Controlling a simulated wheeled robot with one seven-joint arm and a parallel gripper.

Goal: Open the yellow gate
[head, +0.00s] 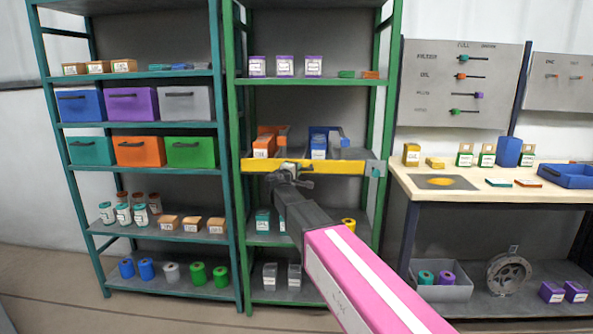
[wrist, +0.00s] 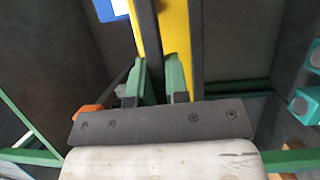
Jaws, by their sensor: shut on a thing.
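The yellow gate (head: 335,168) is a flat bar lying level across the front of the green shelf unit, at the middle shelf. Its right end meets a grey-blue bracket (head: 375,168) at the right post. My gripper (head: 290,168) is at the left-middle part of the bar, shut on the gate. In the wrist view my green fingers (wrist: 162,75) close around the gate's middle, where a dark strip runs beside the yellow bar (wrist: 175,40). The exact part between the fingertips is partly hidden.
Behind the gate stand an orange container (head: 264,146) and a blue container (head: 319,146). A teal shelf unit (head: 229,120) with bins and jars stands left. A workbench (head: 470,190) stands right. My pink arm extends from below right.

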